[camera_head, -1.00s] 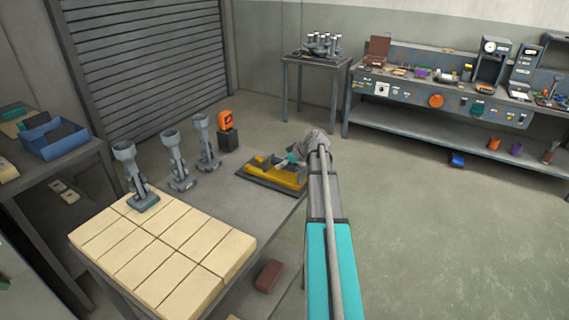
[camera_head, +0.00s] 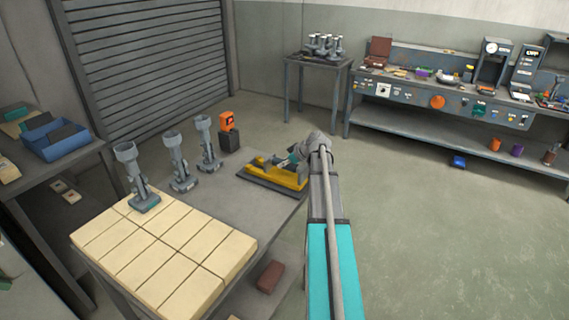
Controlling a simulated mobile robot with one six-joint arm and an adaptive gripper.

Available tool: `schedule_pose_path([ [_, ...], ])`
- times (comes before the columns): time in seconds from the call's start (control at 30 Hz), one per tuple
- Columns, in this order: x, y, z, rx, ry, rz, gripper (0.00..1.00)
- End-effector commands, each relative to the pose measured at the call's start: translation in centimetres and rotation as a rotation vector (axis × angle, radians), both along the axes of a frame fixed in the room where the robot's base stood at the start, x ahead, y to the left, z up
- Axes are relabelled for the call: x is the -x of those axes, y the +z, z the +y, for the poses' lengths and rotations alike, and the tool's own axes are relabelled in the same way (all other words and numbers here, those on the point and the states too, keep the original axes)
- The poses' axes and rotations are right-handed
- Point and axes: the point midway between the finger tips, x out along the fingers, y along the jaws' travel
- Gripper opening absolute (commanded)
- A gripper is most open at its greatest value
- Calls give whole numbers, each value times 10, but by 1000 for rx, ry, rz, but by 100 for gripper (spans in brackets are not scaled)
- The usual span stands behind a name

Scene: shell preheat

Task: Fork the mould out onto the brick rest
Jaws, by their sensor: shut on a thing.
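The brick rest (camera_head: 175,255), a block of cream bricks, covers the near left of the grey table. A grey metal piece with a cup-like top (camera_head: 127,152) stands upright on its far corner, and two similar grey pieces (camera_head: 177,160) (camera_head: 206,140) stand on the table behind it. I cannot tell which is the mould. A yellow tool (camera_head: 289,180), perhaps the fork, lies on a dark plate (camera_head: 252,177) at the table's far right. My gripper (camera_head: 283,161) is low over it and shut on it, with its fingertips mostly hidden by my wrist.
An orange device (camera_head: 226,121) on a dark block stands at the table's back edge. A red-brown brick (camera_head: 270,277) lies below the near right edge. A blue bin (camera_head: 54,138) sits on the left bench. A long workbench (camera_head: 440,100) stands at the back right. The floor right is mostly open.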

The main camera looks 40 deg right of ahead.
Motion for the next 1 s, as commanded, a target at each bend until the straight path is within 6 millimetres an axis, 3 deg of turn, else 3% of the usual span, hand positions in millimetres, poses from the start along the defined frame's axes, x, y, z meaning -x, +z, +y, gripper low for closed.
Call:
schedule_pose_path([
  [1.0,0,74,0,0,-1,-1,0],
])
